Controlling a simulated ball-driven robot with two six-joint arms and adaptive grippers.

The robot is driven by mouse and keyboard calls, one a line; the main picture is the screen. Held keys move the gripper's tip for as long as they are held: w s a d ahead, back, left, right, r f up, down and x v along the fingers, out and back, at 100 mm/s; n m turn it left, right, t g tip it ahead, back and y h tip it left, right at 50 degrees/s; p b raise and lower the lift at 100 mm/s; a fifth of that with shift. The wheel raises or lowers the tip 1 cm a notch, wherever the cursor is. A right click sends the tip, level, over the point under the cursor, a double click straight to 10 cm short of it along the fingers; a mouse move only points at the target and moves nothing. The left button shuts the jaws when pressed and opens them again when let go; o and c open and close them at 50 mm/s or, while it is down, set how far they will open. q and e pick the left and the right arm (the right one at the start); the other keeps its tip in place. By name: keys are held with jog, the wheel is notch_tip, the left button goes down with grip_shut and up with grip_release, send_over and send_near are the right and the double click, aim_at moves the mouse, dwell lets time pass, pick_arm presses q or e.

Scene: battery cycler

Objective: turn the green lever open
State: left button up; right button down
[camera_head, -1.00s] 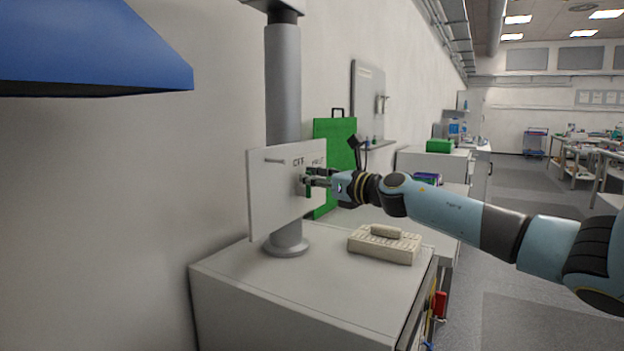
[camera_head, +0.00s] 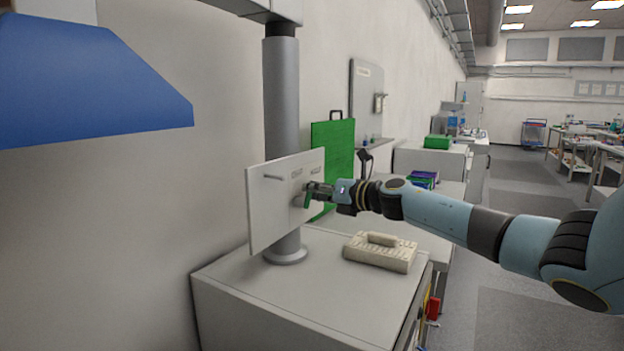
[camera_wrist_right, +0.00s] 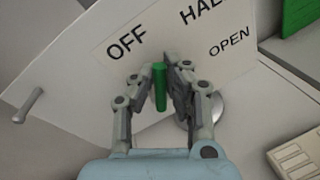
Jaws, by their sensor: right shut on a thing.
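The green lever (camera_wrist_right: 159,86) sits on a white panel (camera_head: 262,205) marked OFF, HALF (partly hidden) and OPEN. In the wrist view it lies between the two fingers of my right gripper (camera_wrist_right: 158,78), which is shut on it. In the head view my right gripper (camera_head: 314,190) reaches the panel from the right, and the lever (camera_head: 307,200) shows as a small green piece hanging down at the fingertips. The lever's pivot is hidden by the fingers. My left gripper is not in view.
The panel is fixed to a grey column (camera_head: 282,110) on a white cabinet (camera_head: 300,290). A beige box with a handle (camera_head: 380,252) stands on the cabinet to the right. A green board (camera_head: 334,150) is behind the panel. A small peg (camera_wrist_right: 28,105) sticks out of the panel's left part.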

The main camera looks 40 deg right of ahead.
jog(key=m+p, duration=0.1)
jog(key=m, duration=0.1)
jog(key=d+f+m+g+y+p, duration=0.1)
jog(key=m, duration=0.2)
jog(key=d+f+m+p, duration=0.1)
jog(key=m, duration=0.1)
jog(key=shift+w+m+g+y, duration=0.25)
jog(key=shift+m+g+y, duration=0.05)
jog(key=shift+m+y, duration=0.1)
jog(key=shift+f+m+y, duration=0.4)
jog(key=shift+f+m, duration=0.15)
jog(key=shift+m, duration=0.75)
jog(key=c, duration=1.3)
grip_release()
jog(key=shift+d, duration=0.1)
jog(key=shift+c, duration=0.2)
jog(key=v, duration=1.2)
